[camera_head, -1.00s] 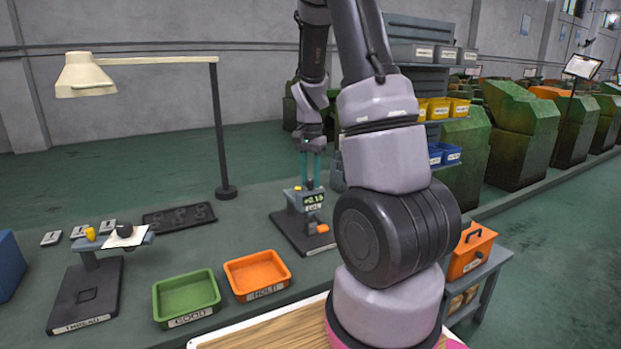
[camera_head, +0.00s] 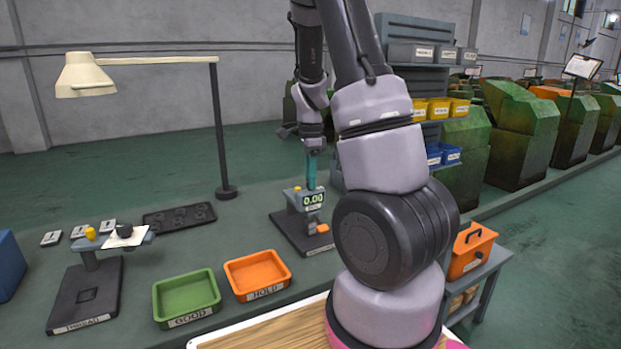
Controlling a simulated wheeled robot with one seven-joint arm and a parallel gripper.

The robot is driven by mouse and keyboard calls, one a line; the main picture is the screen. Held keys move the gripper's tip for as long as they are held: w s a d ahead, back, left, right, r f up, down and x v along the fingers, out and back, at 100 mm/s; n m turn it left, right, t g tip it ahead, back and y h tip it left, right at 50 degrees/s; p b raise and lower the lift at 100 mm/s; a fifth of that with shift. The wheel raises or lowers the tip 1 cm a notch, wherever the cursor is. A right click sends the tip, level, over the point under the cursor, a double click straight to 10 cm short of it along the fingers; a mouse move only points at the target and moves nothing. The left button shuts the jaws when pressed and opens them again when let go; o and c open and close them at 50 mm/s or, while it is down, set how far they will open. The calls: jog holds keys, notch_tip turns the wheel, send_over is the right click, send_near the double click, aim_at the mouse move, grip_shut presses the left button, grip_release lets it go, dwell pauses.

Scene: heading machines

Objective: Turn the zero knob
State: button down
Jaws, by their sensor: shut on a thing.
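The gauge (camera_head: 306,203) stands on a dark base plate on the bench, and its green display reads 0.00. My gripper (camera_head: 311,184) points straight down at the top of the gauge. Its teal fingers are close together, shut on the zero knob. The knob itself is hidden between the fingertips, so its turn angle cannot be seen.
A green GOOD tray (camera_head: 160,309) and an orange HOLD tray (camera_head: 232,284) sit in front on the bench. A thread stand (camera_head: 84,297) is at left, a dark holed tray (camera_head: 179,217) behind. A lamp post (camera_head: 221,140) rises left of my gripper.

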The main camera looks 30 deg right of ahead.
jog(key=shift+m, duration=0.3)
jog(key=c, duration=0.6)
grip_release()
jog(key=shift+r, duration=0.15)
notch_tip(320, 180, up, 10)
jog(key=shift+r, duration=0.25)
